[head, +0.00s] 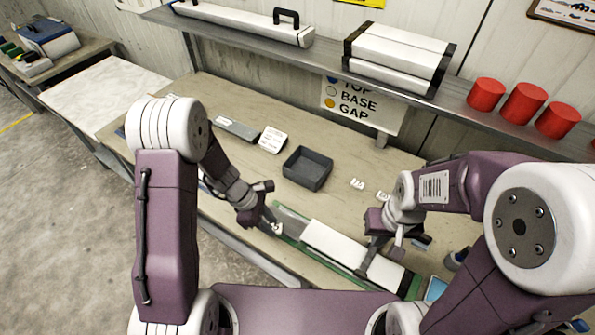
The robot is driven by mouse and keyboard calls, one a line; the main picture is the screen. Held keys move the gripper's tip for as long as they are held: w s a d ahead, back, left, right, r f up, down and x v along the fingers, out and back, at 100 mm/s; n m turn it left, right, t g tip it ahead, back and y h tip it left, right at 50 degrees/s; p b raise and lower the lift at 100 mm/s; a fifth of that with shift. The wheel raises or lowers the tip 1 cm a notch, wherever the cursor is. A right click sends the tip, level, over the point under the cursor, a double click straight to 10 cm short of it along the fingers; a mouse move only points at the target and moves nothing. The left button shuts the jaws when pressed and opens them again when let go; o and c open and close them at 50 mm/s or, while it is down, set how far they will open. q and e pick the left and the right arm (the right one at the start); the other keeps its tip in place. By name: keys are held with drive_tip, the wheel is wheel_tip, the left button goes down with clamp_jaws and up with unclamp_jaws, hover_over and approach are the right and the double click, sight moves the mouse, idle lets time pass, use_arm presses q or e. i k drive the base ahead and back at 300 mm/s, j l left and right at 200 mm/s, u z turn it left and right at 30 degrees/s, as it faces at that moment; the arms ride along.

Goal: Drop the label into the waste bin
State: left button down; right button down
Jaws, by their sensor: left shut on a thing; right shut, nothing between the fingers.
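My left gripper (268,219) is low over the left end of the green-edged tray (289,237). It is shut on a small white label (277,228) with dark marks, partly hidden by the fingers. A dark grey open box (307,167), which looks like the waste bin, stands on the bench behind and to the right of my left gripper, apart from it. Its visible inside looks empty. My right gripper (376,256) is shut and empty at the white core liner lying in the tray; I cannot tell whether it touches.
Two small white labels (357,183) lie right of the box. A white card (272,140) and a grey bar (236,129) lie behind left. A shelf above holds red cylinders (523,103) and long white boxes (397,58).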

sight(302, 172)
drive_tip(key=i+j+z, duration=0.1)
drive_tip(key=j+z, duration=0.15)
drive_tip(key=z, duration=0.25)
drive_tip(key=j+z, duration=0.3)
drive_tip(key=z, duration=0.15)
drive_tip(key=j+z, duration=0.3)
drive_tip(key=z, duration=0.2)
drive_tip(key=j+z, duration=0.3)
drive_tip(key=z, duration=0.2)
drive_tip(key=k+l, duration=0.05)
